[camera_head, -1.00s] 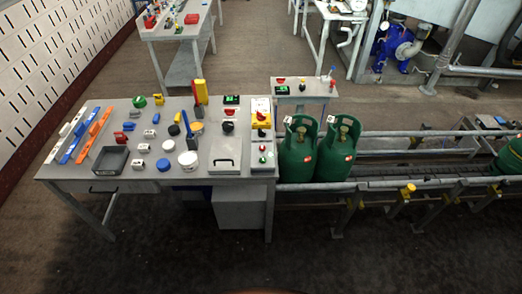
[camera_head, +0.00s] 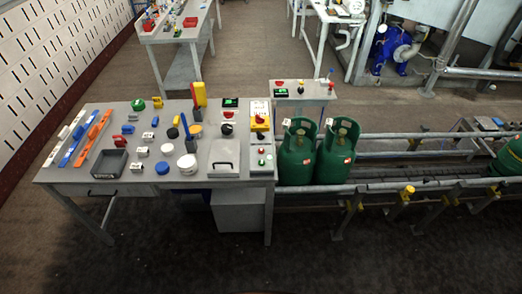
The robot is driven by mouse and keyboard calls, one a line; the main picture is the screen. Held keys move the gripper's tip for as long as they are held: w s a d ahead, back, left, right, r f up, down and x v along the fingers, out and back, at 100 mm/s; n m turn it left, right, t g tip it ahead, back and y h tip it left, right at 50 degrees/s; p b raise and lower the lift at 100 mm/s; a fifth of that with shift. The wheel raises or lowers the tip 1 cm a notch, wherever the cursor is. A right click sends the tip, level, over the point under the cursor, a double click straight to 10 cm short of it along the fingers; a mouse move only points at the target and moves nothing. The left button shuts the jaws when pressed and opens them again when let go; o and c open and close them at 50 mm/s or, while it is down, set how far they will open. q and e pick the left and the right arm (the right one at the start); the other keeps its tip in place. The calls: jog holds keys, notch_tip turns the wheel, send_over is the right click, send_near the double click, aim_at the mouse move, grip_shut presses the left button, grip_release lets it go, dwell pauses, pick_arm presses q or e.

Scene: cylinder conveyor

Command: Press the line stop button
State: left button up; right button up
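A grey control box (camera_head: 262,160) with small red and green buttons sits at the right end of the workbench (camera_head: 110,178). Just behind it is a yellow-and-white unit (camera_head: 260,115) with a dark knob or button at its front. To its left are a red button (camera_head: 227,114) and a black knob (camera_head: 227,129), below a green-lit display (camera_head: 231,102). Labels are too small to read, so I cannot tell which control is the line stop button. Neither of my grippers shows in the head view.
Two green gas cylinders (camera_head: 298,158) (camera_head: 336,158) stand beside the bench on the conveyor, whose rails (camera_head: 440,190) run right to another cylinder (camera_head: 508,160). A grey lidded box (camera_head: 224,158), tray (camera_head: 109,163) and small parts crowd the bench. The floor in front is clear.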

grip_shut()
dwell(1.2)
